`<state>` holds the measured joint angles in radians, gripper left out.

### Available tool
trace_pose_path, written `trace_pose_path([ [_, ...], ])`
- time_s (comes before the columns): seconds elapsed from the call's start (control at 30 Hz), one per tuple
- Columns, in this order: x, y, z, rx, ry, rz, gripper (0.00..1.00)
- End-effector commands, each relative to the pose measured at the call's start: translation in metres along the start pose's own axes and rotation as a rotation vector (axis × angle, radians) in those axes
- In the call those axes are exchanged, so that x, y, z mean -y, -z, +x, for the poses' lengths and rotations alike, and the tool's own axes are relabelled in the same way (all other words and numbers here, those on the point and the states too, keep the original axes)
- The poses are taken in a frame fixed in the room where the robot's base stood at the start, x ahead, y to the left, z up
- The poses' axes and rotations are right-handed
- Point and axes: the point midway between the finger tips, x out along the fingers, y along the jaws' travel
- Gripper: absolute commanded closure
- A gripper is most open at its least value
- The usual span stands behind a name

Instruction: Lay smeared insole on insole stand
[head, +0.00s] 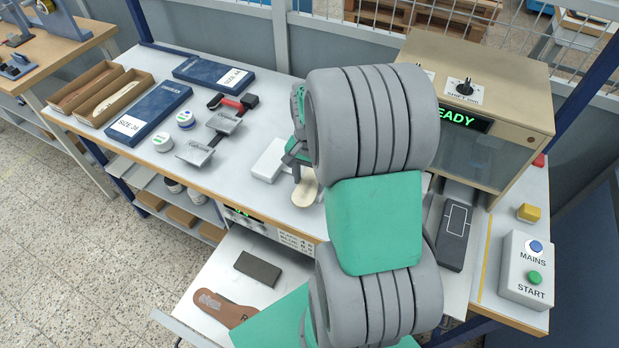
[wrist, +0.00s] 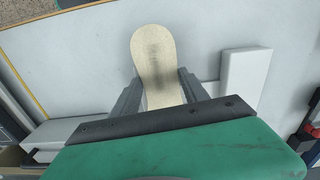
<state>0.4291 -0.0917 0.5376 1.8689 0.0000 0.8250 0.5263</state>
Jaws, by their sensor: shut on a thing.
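My gripper (wrist: 160,92) is shut on a cream insole (wrist: 158,56) with a darker greyish smear down its middle. The insole sticks out past the fingers, rounded end outward, over the white bench. In the head view the insole (head: 305,191) shows below my gripper (head: 302,165), partly hidden by my arm. A low white block (head: 268,161) lies on the bench just left of the gripper; it also shows at right in the wrist view (wrist: 245,75). I cannot tell whether this block is the insole stand. The insole appears apart from it.
A beige stamping machine (head: 520,98) stands right, with a dark plate (head: 453,235) in front. Left are blue size boxes (head: 150,112), open boxes holding insoles (head: 117,98), tubs (head: 163,141) and grey metal blocks (head: 196,152). A lower pull-out surface carries a brown insole (head: 222,307).

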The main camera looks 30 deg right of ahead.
Motion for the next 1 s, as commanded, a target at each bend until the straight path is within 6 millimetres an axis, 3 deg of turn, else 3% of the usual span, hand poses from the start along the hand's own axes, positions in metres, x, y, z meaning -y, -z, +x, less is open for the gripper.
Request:
trace_pose_path([
  [0.63,0.0000,0.0001,0.0024,0.000,0.000,0.000,1.00],
  [0.67,0.0001,0.0001,0.0023,0.000,0.000,0.000,0.47],
  [1.0,0.0000,0.0000,0.0022,0.000,0.000,0.000,0.22],
])
